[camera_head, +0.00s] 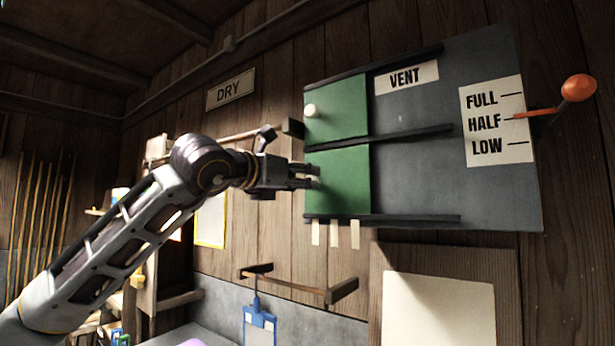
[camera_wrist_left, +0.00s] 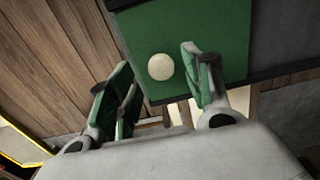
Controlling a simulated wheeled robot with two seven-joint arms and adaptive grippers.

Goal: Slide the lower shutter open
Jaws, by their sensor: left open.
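The lower shutter (camera_head: 345,183) is a green panel on the left part of a dark grey board, between the middle and bottom rails. My left gripper (camera_head: 314,176) is at its left edge, with its fingers in front of the panel. In the left wrist view the gripper (camera_wrist_left: 160,92) is open, and a round cream knob (camera_wrist_left: 161,67) on the green panel (camera_wrist_left: 205,25) shows between the fingers. I cannot tell whether the fingers touch it. In the head view that knob is hidden by the gripper. The upper shutter (camera_head: 340,105) is also green, with a cream knob (camera_head: 310,110). My right gripper is out of view.
The grey board (camera_head: 415,185) is bare right of both shutters, between dark rails (camera_head: 410,136). An orange-knobbed lever (camera_head: 577,88) stands at the right by the FULL/HALF/LOW label (camera_head: 497,122). Pale strips (camera_head: 334,233) hang below the board. A wall bar (camera_head: 298,284) is lower down.

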